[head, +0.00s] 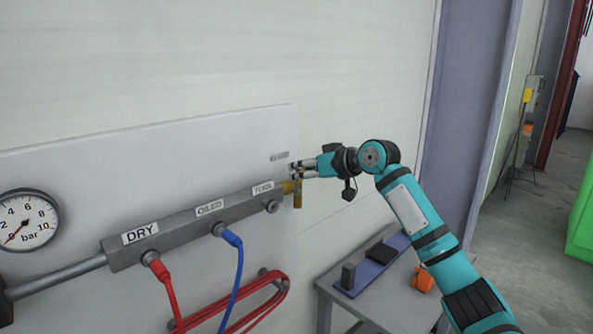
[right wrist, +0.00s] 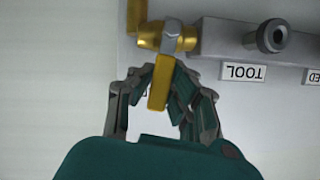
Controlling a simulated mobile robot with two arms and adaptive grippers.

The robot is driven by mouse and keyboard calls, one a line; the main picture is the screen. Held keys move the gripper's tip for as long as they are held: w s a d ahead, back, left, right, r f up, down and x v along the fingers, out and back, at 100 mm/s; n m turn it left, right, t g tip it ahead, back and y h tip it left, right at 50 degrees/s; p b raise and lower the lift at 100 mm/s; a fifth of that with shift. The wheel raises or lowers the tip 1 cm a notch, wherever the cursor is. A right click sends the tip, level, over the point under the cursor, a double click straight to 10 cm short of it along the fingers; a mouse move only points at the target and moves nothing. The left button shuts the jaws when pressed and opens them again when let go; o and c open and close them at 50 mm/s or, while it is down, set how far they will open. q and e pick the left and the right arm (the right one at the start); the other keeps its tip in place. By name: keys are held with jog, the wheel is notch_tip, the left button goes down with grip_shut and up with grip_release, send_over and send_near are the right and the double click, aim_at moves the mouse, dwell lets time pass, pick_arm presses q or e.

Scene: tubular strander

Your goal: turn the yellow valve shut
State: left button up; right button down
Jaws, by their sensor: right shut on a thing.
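The yellow valve (head: 297,198) sits at the right end of the grey manifold bar, beside the TOOL label. In the right wrist view, its yellow lever (right wrist: 158,92) runs from a grey nut toward my palm, square to the bar. The brass body (right wrist: 150,36) is behind the nut. My right gripper (head: 299,171) reaches in from the right. In the wrist view its fingers (right wrist: 161,80) are closed around the lever, one on each side. In the head view the fingers hide most of the lever. My left gripper is not in view.
The manifold (head: 185,232) has DRY, OILED and TOOL labels, with a red hose (head: 163,275) and a blue hose (head: 238,270) plugged in. A pressure gauge (head: 27,219) is at left. A small grey table (head: 395,300) stands below my arm. The wall above is clear.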

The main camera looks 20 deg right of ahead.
jog(key=shift+s+a+f+n+h, duration=0.2)
jog(key=shift+a+n+h, duration=0.3)
jog(key=shift+n, duration=0.4)
jog(key=shift+d, duration=0.1)
jog(key=c, duration=1.2)
grip_release()
jog(key=shift+r, duration=0.15)
jog(key=shift+r+p, duration=0.1)
jog(key=shift+p, duration=0.2)
jog(key=v, duration=1.2)
jog(key=shift+s, duration=0.1)
